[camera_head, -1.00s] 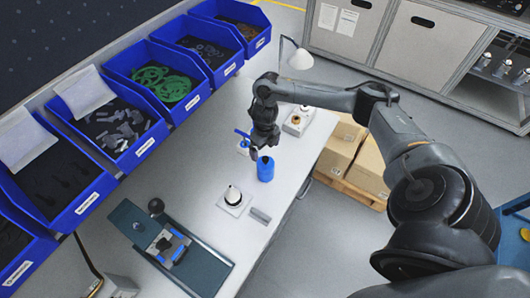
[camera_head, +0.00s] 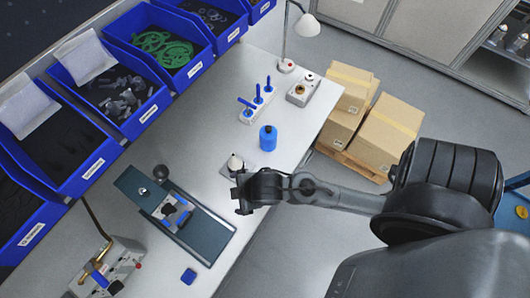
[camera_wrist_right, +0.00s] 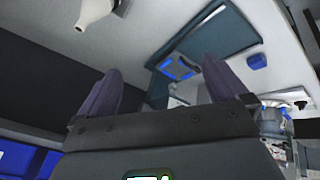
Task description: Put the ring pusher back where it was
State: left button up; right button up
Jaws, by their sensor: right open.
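A blue cylinder with a narrower dark top (camera_head: 268,138), likely the ring pusher, stands upright on the white bench in the head view. Nearer me, a pale cone (camera_head: 235,162) stands on the bench. It also shows at the top left of the right wrist view (camera_wrist_right: 95,10). My right gripper (camera_head: 241,196) is over the bench beside the cone, well apart from the blue cylinder. In the right wrist view its fingers (camera_wrist_right: 165,90) are spread with nothing between them. My left gripper is out of view.
A dark fixture plate (camera_head: 205,240) with a blue-edged part lies left of my gripper, and a small blue block (camera_head: 188,276) lies nearer. A stand with blue-handled tools (camera_head: 248,116) and a lamp (camera_head: 306,25) stand behind. Blue bins (camera_head: 150,112) line the left.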

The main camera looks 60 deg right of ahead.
jog(key=s+d+m+g, duration=0.2)
jog(key=s+d+m, duration=0.1)
jog(key=s+m, duration=0.3)
jog(key=shift+s+r+m, duration=0.4)
jog(key=shift+s+r, duration=0.05)
jog(key=shift+s, duration=0.15)
jog(key=shift+d, duration=0.1)
